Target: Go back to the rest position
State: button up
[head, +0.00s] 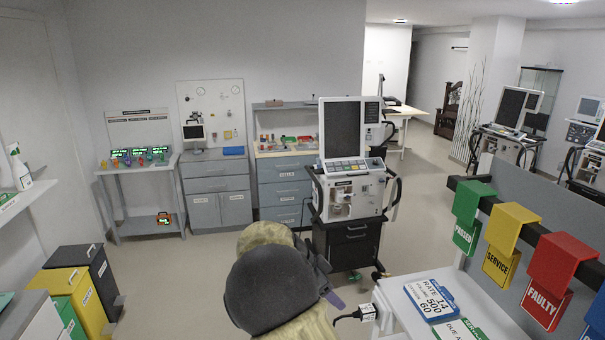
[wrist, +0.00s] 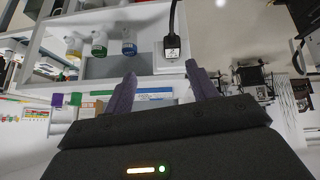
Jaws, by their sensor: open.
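My gripper (wrist: 163,88) shows in the wrist view with its two purple fingers apart and nothing held between them. In the head view my dark, rounded arm link covers the bottom middle, and one purple fingertip (head: 335,300) shows at its right. The rest of the gripper is hidden there. The fingertip is apart from the white table at the right. A black cable with a labelled plug (head: 367,312) is at that table's left edge. The plug also shows in the wrist view (wrist: 172,47), beyond the fingers.
A ventilator (head: 352,190) on a dark cart stands ahead. Yellow (head: 74,290) and black (head: 98,270) bins stand at left. Green, yellow and red tags (head: 553,265) hang on a rail at right. Open floor (head: 185,262) lies between the bins and my arm.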

jog(key=s+d+f+n+y, duration=0.1)
jog(key=s+d+n+y, duration=0.1)
jog(key=s+n, duration=0.2)
jog(key=s+d+f+n+t+y+b, duration=0.1)
jog(key=s+d+n+y, duration=0.2)
jog(key=s, duration=0.8)
jog(key=s+d+f+n+y, duration=0.1)
jog(key=s+d+n+y, duration=0.1)
jog(key=s+n, duration=0.5)
jog(key=shift+s+d+f+t+b, duration=0.3)
jog(key=shift+d+f+b, duration=0.05)
jog(key=shift+d, duration=0.25)
jog(key=shift+c, duration=0.2)
